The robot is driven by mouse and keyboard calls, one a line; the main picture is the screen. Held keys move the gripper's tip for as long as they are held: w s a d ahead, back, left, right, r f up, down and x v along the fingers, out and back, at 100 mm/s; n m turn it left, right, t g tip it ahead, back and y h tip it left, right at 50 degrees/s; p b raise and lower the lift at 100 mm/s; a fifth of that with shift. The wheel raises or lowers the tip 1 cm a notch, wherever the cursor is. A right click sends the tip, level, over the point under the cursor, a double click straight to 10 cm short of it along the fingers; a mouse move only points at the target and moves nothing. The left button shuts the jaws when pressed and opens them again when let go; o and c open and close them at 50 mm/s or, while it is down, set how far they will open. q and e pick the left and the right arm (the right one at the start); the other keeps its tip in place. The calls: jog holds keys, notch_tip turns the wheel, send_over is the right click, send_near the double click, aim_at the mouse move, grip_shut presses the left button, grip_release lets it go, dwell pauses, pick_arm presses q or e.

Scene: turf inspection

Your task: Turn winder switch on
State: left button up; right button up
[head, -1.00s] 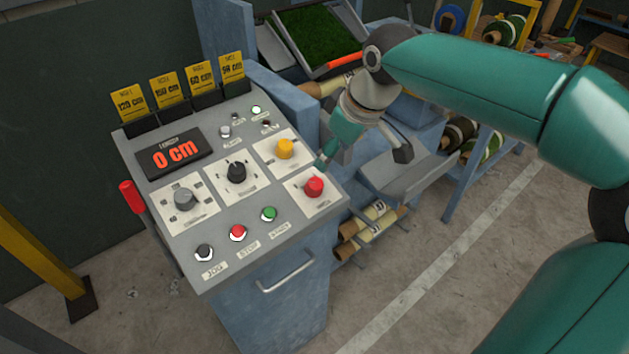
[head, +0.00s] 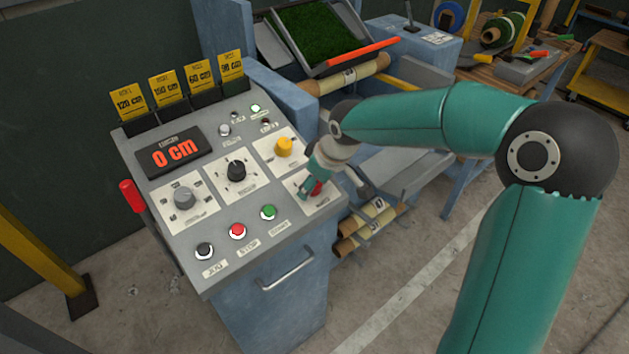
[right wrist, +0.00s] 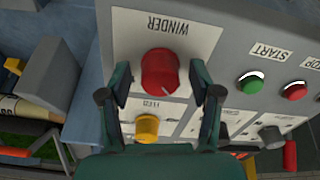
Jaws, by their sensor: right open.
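The winder switch is a red round knob (right wrist: 160,72) on a white plate marked WINDER (right wrist: 200,32), seen in the right wrist view. In the head view the red knob (head: 316,188) is partly hidden by my right gripper (head: 307,190). In the right wrist view my right gripper (right wrist: 160,90) is open, one finger on each side of the knob, with a gap visible on both sides. I cannot tell whether a finger touches it. The knob's exact pointer position is hard to read. My left gripper is not in view.
The grey control panel (head: 215,240) also carries a yellow knob (head: 284,146), a black knob (head: 236,170), a grey knob (head: 185,197) and green (head: 269,212), red (head: 237,231) and black (head: 204,251) buttons. The display (head: 174,152) reads 0 cm. A red-handled lever (head: 132,195) stands at the left side.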

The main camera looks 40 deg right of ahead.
jog(key=c, duration=1.1)
jog(key=shift+c, duration=0.2)
jog(key=m+b, duration=0.3)
jog(key=shift+f+m, duration=0.15)
jog(key=shift+m, duration=0.25)
jog(key=m+b, duration=0.2)
jog(key=m, duration=0.2)
jog(key=shift+b, duration=0.35)
jog(key=m+b, duration=0.2)
jog(key=m, duration=0.3)
jog(key=shift+m+h, duration=0.3)
jog(key=shift+m, duration=0.1)
jog(key=m+b, duration=0.1)
jog(key=m, duration=0.3)
jog(key=shift+r, duration=0.2)
jog(key=shift+m, duration=0.3)
